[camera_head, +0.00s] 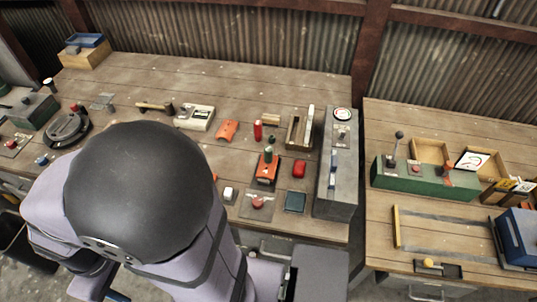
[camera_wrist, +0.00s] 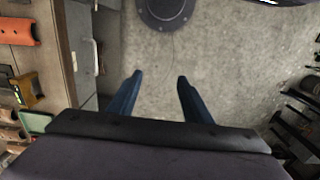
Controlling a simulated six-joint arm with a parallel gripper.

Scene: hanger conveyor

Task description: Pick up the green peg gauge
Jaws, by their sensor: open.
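A small dark green upright piece, which looks like the green peg gauge (camera_head: 268,154), stands at an orange-red block (camera_head: 266,170) on the wooden bench in the head view. A red peg (camera_head: 258,131) stands just behind it. I cannot make out the gauge's lower end. In the wrist view my gripper (camera_wrist: 158,88) is open, with two blue fingers apart and nothing between them. It points at the concrete floor, off the bench edge, away from the gauge. In the head view my gripper cannot be made out.
The bench (camera_head: 200,77) holds several items around the gauge: a red block (camera_head: 299,169), a dark teal square (camera_head: 295,202), a red button box (camera_head: 257,204) and a tall grey unit (camera_head: 337,190) to the right. A second bench stands farther right. My arm covers the front left.

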